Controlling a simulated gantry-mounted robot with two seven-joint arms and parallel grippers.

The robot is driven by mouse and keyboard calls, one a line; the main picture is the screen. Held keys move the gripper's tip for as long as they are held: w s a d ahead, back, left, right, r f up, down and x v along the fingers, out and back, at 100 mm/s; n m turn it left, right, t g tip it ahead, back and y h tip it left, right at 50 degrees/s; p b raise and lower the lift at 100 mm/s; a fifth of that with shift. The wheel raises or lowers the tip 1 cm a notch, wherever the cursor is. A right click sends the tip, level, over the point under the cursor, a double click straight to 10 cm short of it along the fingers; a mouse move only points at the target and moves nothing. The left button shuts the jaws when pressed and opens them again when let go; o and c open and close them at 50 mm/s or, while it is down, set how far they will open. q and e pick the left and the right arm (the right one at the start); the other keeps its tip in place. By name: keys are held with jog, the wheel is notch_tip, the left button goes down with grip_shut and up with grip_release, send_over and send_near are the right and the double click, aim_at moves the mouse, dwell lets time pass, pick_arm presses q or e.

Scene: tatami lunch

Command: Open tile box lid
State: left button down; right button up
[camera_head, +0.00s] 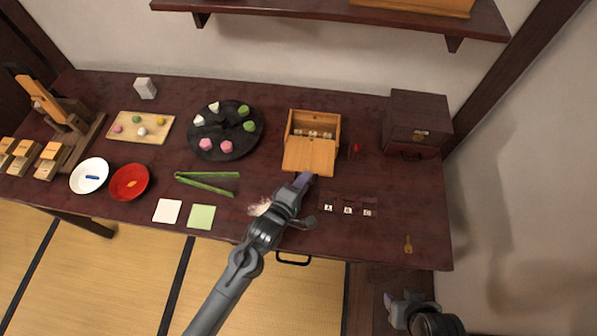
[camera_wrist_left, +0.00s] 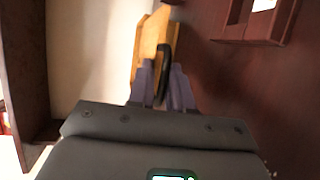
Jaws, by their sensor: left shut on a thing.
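The wooden tile box (camera_head: 316,117) stands right of centre on the dark table in the head view. Its inside shows, with a few small pale pieces in it. Its light wooden lid (camera_head: 308,157) slants toward the front, away from the opening. My left gripper (camera_head: 303,180) is at the lid's front edge. In the left wrist view its fingers (camera_wrist_left: 162,85) are shut on a dark curved handle (camera_wrist_left: 165,65) beside a wooden panel (camera_wrist_left: 150,42). My right gripper (camera_head: 392,298) is low at the right, beyond the table's front edge; its fingers are too small to read.
A dark small cabinet (camera_head: 417,117) stands right of the box. A round black tray (camera_head: 238,151) with sweets is to the left. Three small tiles (camera_head: 347,210) lie in front of the box, and a brass key (camera_head: 408,244) is near the front right corner.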

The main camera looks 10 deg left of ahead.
pick_arm(q)
jog(key=shift+s+f, duration=0.15)
jog(key=shift+f, duration=0.3)
jog(key=c, duration=1.2)
grip_release()
jog(key=shift+r, duration=0.25)
jog(key=p+v, duration=0.2)
jog(key=v, duration=0.8)
jog(key=shift+s+a+p, duration=0.1)
jog(key=shift+s+p, duration=0.05)
jog(key=shift+p, duration=0.15)
jog(key=shift+s+a, duration=0.1)
jog(key=shift+s, duration=0.15)
